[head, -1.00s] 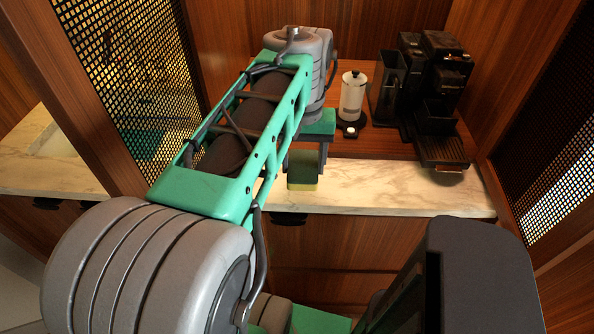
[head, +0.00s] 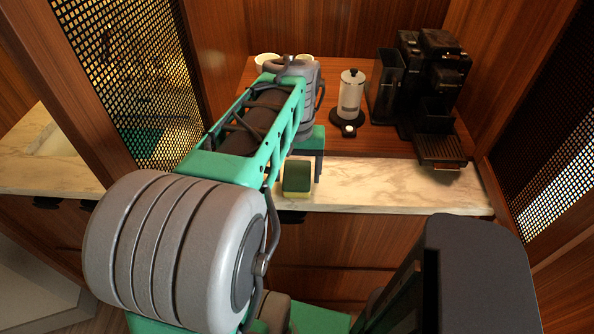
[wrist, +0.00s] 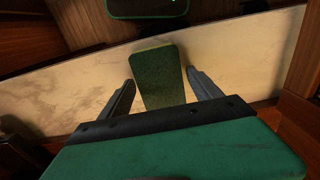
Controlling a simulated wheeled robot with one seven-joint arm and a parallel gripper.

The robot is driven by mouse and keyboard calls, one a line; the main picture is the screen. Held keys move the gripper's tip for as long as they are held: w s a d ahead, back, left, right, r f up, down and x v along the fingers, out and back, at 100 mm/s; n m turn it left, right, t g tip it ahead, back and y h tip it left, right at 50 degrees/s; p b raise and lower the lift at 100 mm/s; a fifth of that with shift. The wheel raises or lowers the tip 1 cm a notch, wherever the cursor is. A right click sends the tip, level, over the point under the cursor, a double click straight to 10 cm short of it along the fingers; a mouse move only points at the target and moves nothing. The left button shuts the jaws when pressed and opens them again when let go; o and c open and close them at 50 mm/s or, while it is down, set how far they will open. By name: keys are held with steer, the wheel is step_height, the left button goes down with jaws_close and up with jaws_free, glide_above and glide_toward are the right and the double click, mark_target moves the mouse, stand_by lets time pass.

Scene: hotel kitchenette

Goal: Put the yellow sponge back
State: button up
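The yellow sponge (head: 296,178) shows a dark green upper face with a thin yellow band at its lower edge. In the head view one finger shows right of the sponge; the other is hidden.
The marble counter (head: 390,185) has free room right of the sponge. On the raised wooden shelf stand a white and black French press (head: 350,95), a black coffee machine (head: 435,95) and pale cups (head: 266,59) behind my arm. Mesh panels (head: 130,75) flank both sides.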

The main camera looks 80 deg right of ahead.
mark_target(297, 174)
steer(key=shift+o, duration=0.5)
steer(key=shift+r, duration=0.55)
step_height(297, 174, up, 11)
steer(key=shift+r, duration=0.1)
